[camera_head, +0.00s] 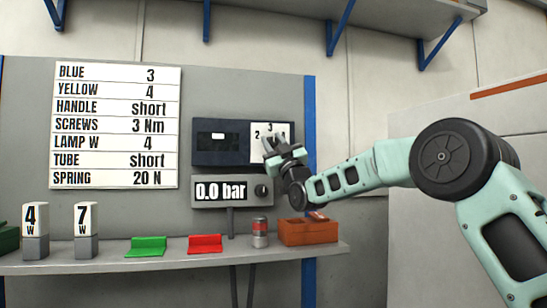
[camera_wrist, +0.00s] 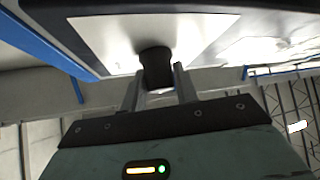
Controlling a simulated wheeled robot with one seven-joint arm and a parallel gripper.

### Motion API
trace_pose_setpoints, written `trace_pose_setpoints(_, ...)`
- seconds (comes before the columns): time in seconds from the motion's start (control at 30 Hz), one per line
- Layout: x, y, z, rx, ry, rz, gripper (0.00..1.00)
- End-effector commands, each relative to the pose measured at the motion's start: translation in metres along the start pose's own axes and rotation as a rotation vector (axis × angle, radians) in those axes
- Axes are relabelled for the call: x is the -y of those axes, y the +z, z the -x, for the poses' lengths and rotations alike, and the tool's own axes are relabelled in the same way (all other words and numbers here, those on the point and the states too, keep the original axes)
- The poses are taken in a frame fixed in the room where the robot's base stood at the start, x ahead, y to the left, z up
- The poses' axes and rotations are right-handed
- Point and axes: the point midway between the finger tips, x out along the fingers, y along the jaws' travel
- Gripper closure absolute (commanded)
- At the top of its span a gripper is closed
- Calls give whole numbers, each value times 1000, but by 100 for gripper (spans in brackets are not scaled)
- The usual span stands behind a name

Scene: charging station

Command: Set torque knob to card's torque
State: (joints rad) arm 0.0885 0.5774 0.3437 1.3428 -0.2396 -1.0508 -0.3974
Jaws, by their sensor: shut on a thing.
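The white card (camera_head: 115,127) on the grey back panel lists several lines; its SCREWS line reads 3 Nm. A dark blue box (camera_head: 218,155) on the same panel has a white dial plate (camera_head: 257,129) at its right, with the numerals 2 and 3 readable and a 4 partly legible. My gripper (camera_head: 272,149) is at this plate and covers its lower part. In the wrist view my two fingers are closed around the black torque knob (camera_wrist: 155,67), one on each side. The knob's pointer direction cannot be made out.
Below the box, a grey gauge (camera_head: 221,190) reads 0.0 bar and has a small black knob (camera_head: 262,190), close to my gripper. The shelf holds blocks marked 4 W (camera_head: 35,228) and 7 W (camera_head: 86,230), green and red holders, a can (camera_head: 260,232) and an orange bin (camera_head: 307,232).

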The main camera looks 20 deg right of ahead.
Motion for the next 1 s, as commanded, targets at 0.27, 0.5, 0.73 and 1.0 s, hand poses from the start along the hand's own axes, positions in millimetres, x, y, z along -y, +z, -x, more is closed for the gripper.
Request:
trace_pose_setpoints(0.27,2,3,2,4,43,-45,93)
trace_pose_setpoints(0.5,1,2,1,5,49,-51,93)
trace_pose_setpoints(0.73,1,2,1,5,49,-51,65)
trace_pose_setpoints(1.0,0,1,0,3,50,-50,48)
